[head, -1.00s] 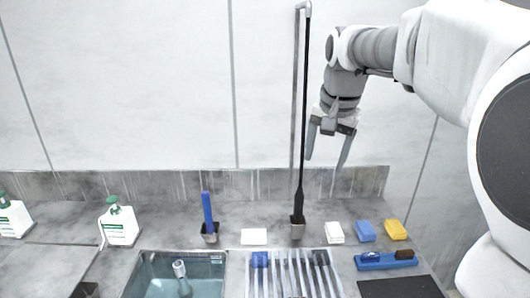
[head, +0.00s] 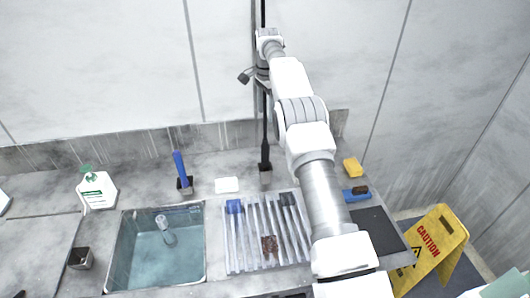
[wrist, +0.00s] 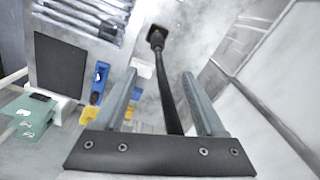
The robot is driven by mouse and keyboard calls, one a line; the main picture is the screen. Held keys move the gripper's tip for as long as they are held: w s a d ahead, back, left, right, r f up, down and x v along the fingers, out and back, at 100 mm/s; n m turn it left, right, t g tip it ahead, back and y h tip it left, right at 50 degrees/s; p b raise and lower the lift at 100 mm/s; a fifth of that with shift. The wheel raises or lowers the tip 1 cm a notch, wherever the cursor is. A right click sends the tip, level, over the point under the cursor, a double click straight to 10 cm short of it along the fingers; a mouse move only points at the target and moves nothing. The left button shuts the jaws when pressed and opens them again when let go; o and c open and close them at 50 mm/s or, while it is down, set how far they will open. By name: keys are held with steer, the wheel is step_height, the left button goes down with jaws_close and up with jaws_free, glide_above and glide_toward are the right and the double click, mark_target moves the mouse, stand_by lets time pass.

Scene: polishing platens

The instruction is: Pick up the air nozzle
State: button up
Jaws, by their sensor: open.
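The air nozzle (head: 265,135) is a thin black wand standing upright in a small square holder (head: 266,175) at the back of the counter. In the wrist view the black wand (wrist: 168,95) runs between the two fingers of my gripper (wrist: 160,75), with a gap on both sides. Its lower end sits in the dark holder (wrist: 157,31). My gripper is open, around the wand and not shut on it. In the head view my arm covers most of the gripper at the upper part of the wand, so its fingers cannot be made out there.
A water-filled sink (head: 155,262) and a ribbed rack (head: 236,255) with brushes lie in front. A blue-handled tool (head: 180,165), a white block (head: 227,185) and a yellow sponge (head: 352,167) stand along the back. A caution sign (head: 436,250) is on the floor at right.

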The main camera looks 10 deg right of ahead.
step_height(320, 180, down, 3)
steer(key=m, duration=0.1)
steer(key=b, duration=0.8)
glide_toward(265, 157)
steer(key=f, duration=0.2)
steer(key=w+f, duration=0.1)
steer(key=f, duration=0.1)
steer(key=w+f, duration=0.1)
steer(key=shift+w+d+f, duration=0.2)
steer(key=shift+d+f, duration=0.05)
steer(key=shift+f, duration=0.15)
steer(key=shift+s+a+f, duration=0.1)
steer(key=shift+s+f, duration=0.05)
steer(key=shift+f, duration=1)
steer(key=shift+s+f, duration=0.2)
steer(key=shift+f, duration=1.6)
jaws_close()
